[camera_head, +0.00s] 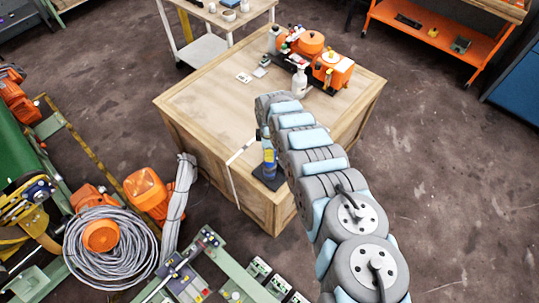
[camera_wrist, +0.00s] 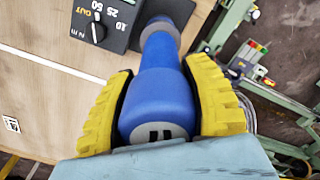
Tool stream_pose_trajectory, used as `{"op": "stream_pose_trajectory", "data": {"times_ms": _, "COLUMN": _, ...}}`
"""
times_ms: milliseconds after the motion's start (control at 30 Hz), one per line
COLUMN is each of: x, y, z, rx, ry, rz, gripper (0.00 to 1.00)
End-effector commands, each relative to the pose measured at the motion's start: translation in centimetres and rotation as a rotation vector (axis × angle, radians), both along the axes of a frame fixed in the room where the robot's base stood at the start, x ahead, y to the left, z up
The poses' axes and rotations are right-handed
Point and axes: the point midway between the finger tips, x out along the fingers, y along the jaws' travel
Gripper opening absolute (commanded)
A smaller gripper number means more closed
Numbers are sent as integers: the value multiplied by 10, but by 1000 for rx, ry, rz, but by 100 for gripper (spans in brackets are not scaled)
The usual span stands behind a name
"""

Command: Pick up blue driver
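The blue driver (camera_wrist: 160,95) stands upright with its handle end toward the wrist camera. It has a grey collar and its lower end meets a black base with a dial. My gripper (camera_wrist: 163,85) has its two yellow fingers on either side of the handle. They lie close along both sides and appear shut on it; the exact contact edges are dark.
The wooden crate (camera_head: 205,100) has free room on its top left. An orange machine (camera_head: 335,70) and a spray bottle (camera_head: 299,82) stand at its back right. A cable coil (camera_head: 110,250) and green frames lie below left. An orange cart (camera_head: 445,35) is at the back.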

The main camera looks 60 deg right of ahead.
Motion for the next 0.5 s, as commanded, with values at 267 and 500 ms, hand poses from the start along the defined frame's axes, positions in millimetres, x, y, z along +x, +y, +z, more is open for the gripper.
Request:
{"op": "stream_pose_trajectory", "data": {"times_ms": 267, "x": 0, "y": 0, "z": 1, "rx": -1, "ry": 0, "rz": 0, "gripper": 1}}
{"op": "stream_pose_trajectory", "data": {"times_ms": 500, "x": 0, "y": -1, "z": 2, "rx": -1, "ry": -1, "rz": 0, "gripper": 1}}
